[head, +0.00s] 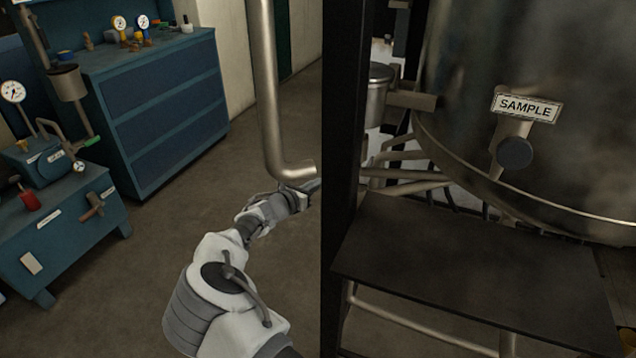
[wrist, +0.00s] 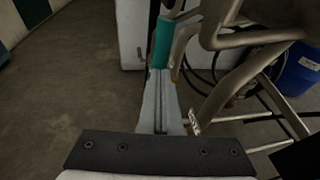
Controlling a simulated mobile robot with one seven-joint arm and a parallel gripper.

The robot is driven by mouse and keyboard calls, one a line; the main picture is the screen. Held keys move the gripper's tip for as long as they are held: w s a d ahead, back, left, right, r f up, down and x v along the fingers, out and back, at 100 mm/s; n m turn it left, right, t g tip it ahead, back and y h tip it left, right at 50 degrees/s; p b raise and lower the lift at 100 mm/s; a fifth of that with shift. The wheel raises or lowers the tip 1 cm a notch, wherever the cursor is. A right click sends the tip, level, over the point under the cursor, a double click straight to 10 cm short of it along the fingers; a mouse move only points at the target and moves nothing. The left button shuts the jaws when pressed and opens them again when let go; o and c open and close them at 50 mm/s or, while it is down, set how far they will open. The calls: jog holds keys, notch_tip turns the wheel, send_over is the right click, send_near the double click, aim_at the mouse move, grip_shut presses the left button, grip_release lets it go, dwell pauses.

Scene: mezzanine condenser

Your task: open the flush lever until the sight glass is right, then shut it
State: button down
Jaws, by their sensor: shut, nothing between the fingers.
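My gripper (wrist: 163,78) is shut and empty, its fingers together in the wrist view. A teal-sleeved handle (wrist: 162,42) stands just beyond the fingertips. It may be the flush lever, but no label on it shows. Whether the fingertips touch it I cannot tell. In the head view my arm reaches toward the dark post, and the fingertips are hidden behind it. I cannot make out a sight glass for certain in either view.
A dark vertical post (head: 343,150) and a dark step (head: 480,265) stand right of my arm. Beyond is a large metal vessel with a SAMPLE label (head: 527,107). A bent steel pipe (head: 268,90) hangs above my wrist. A blue drawer cabinet (head: 165,115) stands left; floor between is clear.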

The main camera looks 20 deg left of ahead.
jog(key=f+p+v, duration=0.2)
jog(key=v, duration=0.8)
jog(key=shift+s+f, duration=0.2)
jog(key=shift+s, duration=0.1)
jog(key=shift+s, duration=0.1)
